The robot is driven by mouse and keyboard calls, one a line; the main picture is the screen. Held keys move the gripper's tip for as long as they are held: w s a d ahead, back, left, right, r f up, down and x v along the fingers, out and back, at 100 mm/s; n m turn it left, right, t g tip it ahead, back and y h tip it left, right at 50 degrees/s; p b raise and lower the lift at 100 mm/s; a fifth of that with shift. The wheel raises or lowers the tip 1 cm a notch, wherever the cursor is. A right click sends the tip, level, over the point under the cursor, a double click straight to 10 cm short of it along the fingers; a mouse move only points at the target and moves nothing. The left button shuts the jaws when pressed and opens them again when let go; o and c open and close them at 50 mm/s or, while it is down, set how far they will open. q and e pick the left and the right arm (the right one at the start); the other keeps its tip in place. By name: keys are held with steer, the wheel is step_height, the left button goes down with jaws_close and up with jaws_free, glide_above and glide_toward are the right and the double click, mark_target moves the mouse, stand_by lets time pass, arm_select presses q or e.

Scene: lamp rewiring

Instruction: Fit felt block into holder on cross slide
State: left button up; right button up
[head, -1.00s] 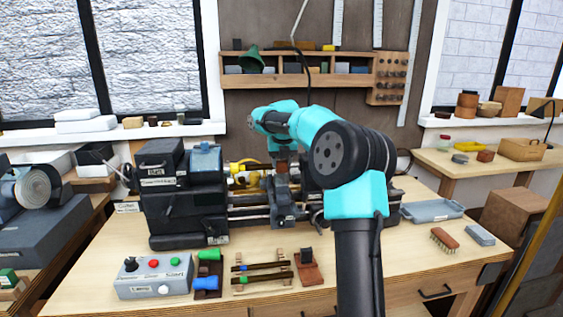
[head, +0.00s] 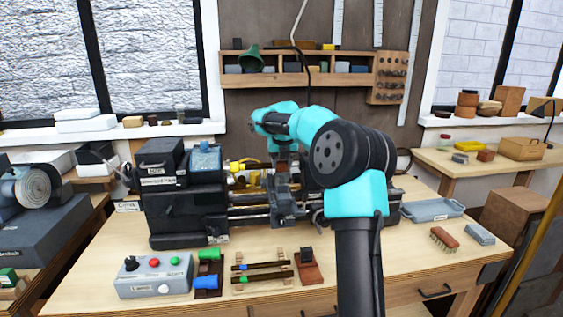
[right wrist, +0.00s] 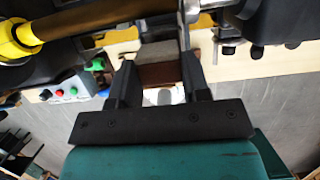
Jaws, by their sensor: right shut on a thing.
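My right gripper (right wrist: 158,70) is shut on a block with a grey upper part and a brown lower part, which I take to be the felt block (right wrist: 155,74). The block sits between the two dark fingers, close to the lathe parts. In the head view my right arm reaches over the lathe, with its gripper above the cross slide (head: 287,208). The arm and gripper cover much of that spot, so the holder cannot be made out there. I cannot tell whether the block touches the holder. My left gripper is not in view.
The lathe headstock (head: 186,205) stands left of the cross slide, with a yellow part (head: 244,172) beside it. A grey control box (head: 154,275), coloured-handled tools and a rack (head: 262,273) lie in front. A grey tray (head: 435,209) and a brush (head: 444,240) lie right.

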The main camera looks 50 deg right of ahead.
steer(key=shift+f, duration=0.5)
stand_by(0.3)
steer(key=o, duration=1)
steer(key=shift+r, duration=0.15)
steer(key=v, duration=1.7)
steer(key=shift+s+a, duration=0.1)
